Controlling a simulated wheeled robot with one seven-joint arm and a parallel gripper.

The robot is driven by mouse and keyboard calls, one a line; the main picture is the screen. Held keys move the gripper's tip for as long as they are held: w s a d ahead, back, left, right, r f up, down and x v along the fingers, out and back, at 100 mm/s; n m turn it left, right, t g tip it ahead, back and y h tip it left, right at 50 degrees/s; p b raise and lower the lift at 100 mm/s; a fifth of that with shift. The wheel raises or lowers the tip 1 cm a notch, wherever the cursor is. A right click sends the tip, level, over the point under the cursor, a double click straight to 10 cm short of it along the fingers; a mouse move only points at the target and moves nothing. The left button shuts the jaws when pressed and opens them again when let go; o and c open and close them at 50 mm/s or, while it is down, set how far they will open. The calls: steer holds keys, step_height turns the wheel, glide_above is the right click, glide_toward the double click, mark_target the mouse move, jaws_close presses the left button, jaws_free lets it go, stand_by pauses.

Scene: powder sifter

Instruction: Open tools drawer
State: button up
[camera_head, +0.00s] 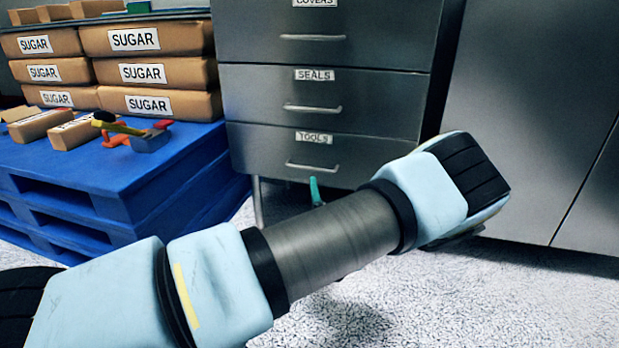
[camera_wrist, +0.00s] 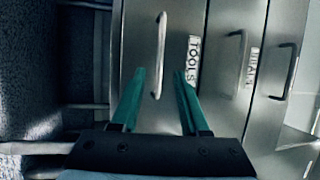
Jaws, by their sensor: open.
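The tools drawer (camera_head: 262,150) is the lowest drawer of a grey metal cabinet and is shut. Its label reads TOOLS (camera_head: 313,138), and its bar handle (camera_head: 312,167) sits below the label. In the wrist view the picture is turned, so the handle (camera_wrist: 161,60) stands upright, left of the TOOLS label (camera_wrist: 193,58). My gripper (camera_wrist: 160,73) is open, with its teal fingers on either side of the handle in that view. I cannot tell how far apart they are in depth. In the head view one teal fingertip (camera_head: 315,189) shows just below the handle; my arm hides the rest.
The seals drawer (camera_head: 250,95) and covers drawer (camera_head: 250,40) above are shut. A blue pallet (camera_head: 120,195) with sugar packs (camera_head: 150,73) and a few small tools stands left. A grey cabinet (camera_head: 530,110) stands right. Speckled floor lies in front.

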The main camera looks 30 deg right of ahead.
mark_target(310, 169)
steer(key=shift+b+x, duration=1.45)
steer(key=shift+x, duration=3.4)
jaws_close()
